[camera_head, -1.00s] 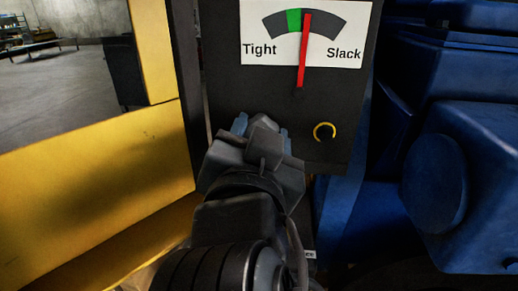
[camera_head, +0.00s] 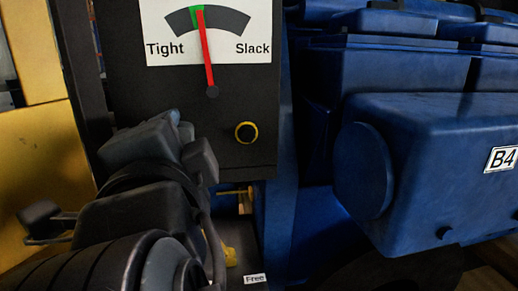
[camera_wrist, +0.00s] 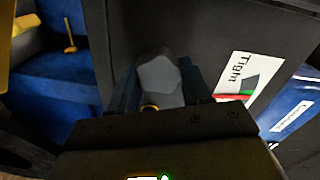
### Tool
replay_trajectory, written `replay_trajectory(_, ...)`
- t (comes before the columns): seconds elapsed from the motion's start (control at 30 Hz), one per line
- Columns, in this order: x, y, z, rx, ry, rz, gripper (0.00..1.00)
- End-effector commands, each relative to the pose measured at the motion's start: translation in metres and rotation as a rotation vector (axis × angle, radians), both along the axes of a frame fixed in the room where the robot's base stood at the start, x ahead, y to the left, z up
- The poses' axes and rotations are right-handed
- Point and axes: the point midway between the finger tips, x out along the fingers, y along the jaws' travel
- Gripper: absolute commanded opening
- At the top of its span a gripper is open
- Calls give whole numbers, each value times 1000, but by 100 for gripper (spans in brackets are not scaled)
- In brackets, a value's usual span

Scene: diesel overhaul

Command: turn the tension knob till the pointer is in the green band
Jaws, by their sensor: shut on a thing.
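The dial (camera_head: 206,50) on the dark panel reads Tight on the left and Slack on the right. Its red pointer (camera_head: 207,62) leans slightly left, with its tip at the right edge of the green band (camera_head: 196,15), partly overlapping it. In the wrist view the grey tension knob (camera_wrist: 160,78) sits between the fingers of my gripper (camera_wrist: 158,92), which is shut on it. In the head view my gripper (camera_head: 184,142) is at the panel below the dial and hides most of the knob.
A small black round part with a yellow ring (camera_head: 246,132) is on the panel, right of my gripper. A "Free" label (camera_head: 254,279) is lower down. Blue engine housings (camera_head: 430,160) stand close on the right. A yellow frame (camera_head: 40,160) is on the left.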

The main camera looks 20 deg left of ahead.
Motion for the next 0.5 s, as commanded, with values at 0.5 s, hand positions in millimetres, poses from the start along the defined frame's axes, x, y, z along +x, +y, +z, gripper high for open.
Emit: replay_trajectory(0.5,1,-1,-1,130,81,-2,18)
